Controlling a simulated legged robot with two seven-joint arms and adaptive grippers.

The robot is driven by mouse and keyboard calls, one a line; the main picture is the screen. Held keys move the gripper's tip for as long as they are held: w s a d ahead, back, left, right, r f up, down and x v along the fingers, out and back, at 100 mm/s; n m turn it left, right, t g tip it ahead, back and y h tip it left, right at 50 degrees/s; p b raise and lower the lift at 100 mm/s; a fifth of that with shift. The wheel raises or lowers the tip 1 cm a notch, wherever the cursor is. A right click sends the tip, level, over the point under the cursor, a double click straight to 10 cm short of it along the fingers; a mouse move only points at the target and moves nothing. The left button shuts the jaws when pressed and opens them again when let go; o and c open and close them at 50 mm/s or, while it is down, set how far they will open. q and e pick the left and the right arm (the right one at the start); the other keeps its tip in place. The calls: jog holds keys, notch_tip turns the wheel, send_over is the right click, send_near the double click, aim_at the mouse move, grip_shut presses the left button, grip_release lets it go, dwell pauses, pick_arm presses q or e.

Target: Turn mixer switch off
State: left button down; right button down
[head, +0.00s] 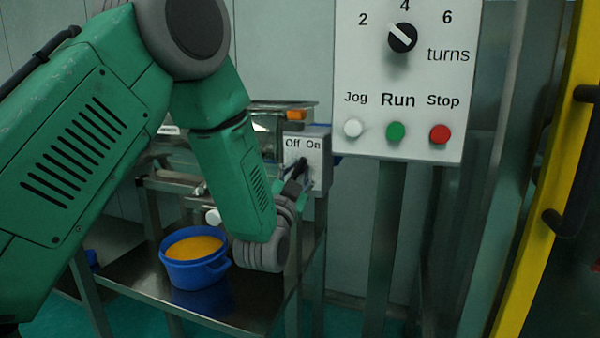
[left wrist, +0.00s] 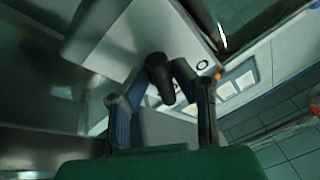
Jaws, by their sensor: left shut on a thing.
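The mixer switch is a black knob (left wrist: 160,78) on a pale box (head: 317,152) labelled "Off" and "On", near the middle of the head view. My left gripper (head: 301,172) is at the front of this box, below the labels. In the left wrist view, the two fingers of my left gripper (left wrist: 163,72) close in on the knob from both sides, and it is shut on it. The fingers partly cover the knob in the head view, so I cannot tell which label it points to. My right gripper is not in view.
A blue pot (head: 197,270) with yellow contents stands on a metal table (head: 240,306) below my left arm. A larger control panel (head: 408,75) with a dial and Jog, Run and Stop buttons hangs to the right. A yellow frame (head: 550,165) stands at far right.

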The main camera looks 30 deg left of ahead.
pick_arm(q)
jog(key=shift+n, duration=0.3)
jog(key=n+g+y+p, duration=0.1)
jog(key=n, duration=0.2)
jog(key=n+y+p, duration=0.1)
jog(key=n+y, duration=0.1)
jog(key=n, duration=0.2)
jog(key=shift+g, duration=0.4)
jog(key=n+g+p, duration=0.1)
jog(key=n, duration=0.2)
jog(key=n+g+y+p, duration=0.1)
jog(key=n, duration=0.3)
jog(key=shift+p, duration=0.35)
jog(key=shift+n, duration=0.3)
jog(key=c, duration=1.3)
grip_release()
jog(key=shift+r, duration=0.1)
jog(key=v, duration=1.2)
jog(key=shift+d, duration=0.15)
